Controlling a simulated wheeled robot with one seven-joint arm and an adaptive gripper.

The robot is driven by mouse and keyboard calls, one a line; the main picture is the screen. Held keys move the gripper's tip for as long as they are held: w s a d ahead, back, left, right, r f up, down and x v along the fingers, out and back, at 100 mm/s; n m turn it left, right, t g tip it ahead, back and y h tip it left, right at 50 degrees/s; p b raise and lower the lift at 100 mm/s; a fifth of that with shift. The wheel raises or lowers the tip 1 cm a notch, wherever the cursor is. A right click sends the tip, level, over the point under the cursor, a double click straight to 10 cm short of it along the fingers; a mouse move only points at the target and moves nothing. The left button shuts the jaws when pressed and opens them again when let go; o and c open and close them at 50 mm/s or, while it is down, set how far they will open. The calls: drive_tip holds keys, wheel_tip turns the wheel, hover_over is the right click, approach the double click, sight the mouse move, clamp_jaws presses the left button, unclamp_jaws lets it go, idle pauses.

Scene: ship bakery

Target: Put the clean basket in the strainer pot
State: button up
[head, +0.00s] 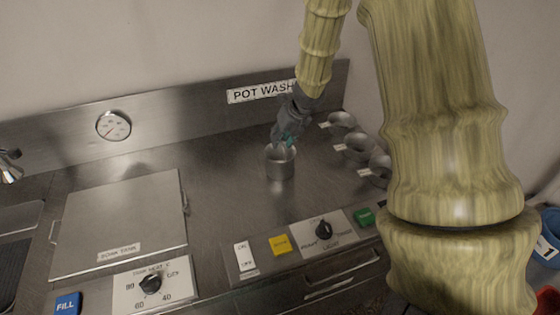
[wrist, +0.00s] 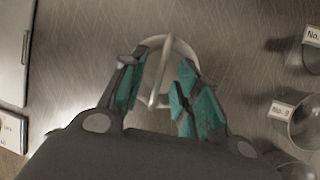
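A small round metal vessel (head: 281,166) stands upright on the steel counter under my gripper (head: 288,141). In the wrist view its pale round rim (wrist: 186,47) shows beyond and between the fingers of my gripper (wrist: 164,65). A thin upright strip (wrist: 155,75), like a bail handle, crosses the rim between the two teal-padded fingers. The fingers are apart, with gaps beside the strip, so the gripper looks open around it. I cannot tell whether this vessel is the basket, the strainer pot, or one inside the other. The fingers hide part of it.
Several round metal vessels (head: 359,147) with numbered labels line the counter's right side. The soak tank lid (head: 120,220) lies at left. Switches and a timer knob (head: 323,230) run along the front. A backsplash with a POT WASH sign (head: 262,92) stands behind.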

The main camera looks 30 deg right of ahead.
drive_tip(key=shift+x, duration=1.2)
clamp_jaws()
